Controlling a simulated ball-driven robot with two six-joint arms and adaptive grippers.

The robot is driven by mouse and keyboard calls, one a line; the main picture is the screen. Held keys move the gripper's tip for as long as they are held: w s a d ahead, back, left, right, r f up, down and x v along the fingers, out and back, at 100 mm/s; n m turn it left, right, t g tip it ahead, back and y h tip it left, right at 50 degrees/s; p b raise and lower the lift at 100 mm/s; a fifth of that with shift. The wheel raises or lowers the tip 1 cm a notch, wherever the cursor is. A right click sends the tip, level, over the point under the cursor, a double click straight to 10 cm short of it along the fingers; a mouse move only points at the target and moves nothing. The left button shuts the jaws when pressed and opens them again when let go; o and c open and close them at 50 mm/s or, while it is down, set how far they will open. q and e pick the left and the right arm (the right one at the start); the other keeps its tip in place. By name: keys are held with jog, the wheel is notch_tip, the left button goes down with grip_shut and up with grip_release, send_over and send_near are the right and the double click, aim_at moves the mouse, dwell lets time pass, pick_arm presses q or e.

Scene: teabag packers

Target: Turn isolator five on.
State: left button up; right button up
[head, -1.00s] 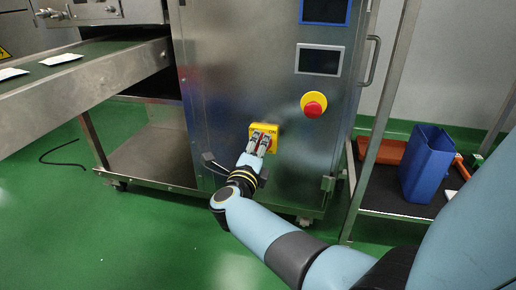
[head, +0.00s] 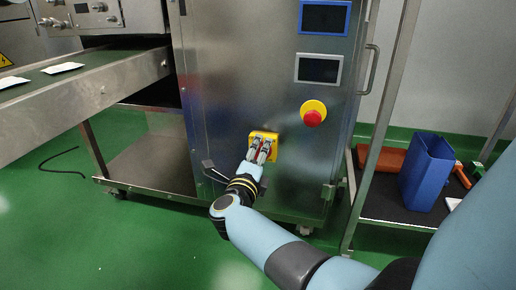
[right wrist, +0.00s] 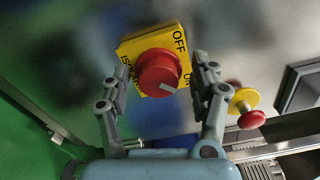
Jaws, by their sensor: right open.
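The isolator is a yellow plate (head: 256,137) with a red knob, low on the steel cabinet's front. The right wrist view shows the red knob (right wrist: 157,70) on its yellow plate (right wrist: 176,30), lettered OFF at the upper right. A pale mark sits on the knob's lower-right edge. The isolator's number cannot be read. My right gripper (head: 261,149) is at the plate, open. In the right wrist view its two fingers stand on either side of the knob, with gaps between. In the head view the gripper covers much of the knob. My left gripper is not in view.
A red emergency button (head: 313,118) on a yellow base sits above and right of the isolator. A cabinet handle (head: 373,70) juts out at the right. A conveyor (head: 105,77) with white packets runs at left. A blue bin (head: 427,172) stands on a shelf at right.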

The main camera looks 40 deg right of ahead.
jog(key=shift+o, duration=1.3)
jog(key=r, duration=0.9)
jog(key=shift+w+r, duration=0.35)
jog(key=shift+w, duration=0.05)
jog(key=shift+s+r, duration=0.4)
jog(key=shift+r, duration=0.15)
jog(key=shift+c, duration=1.3)
jog(key=shift+s+d+f, duration=0.1)
jog(key=shift+f, duration=0.3)
jog(key=shift+f, duration=0.15)
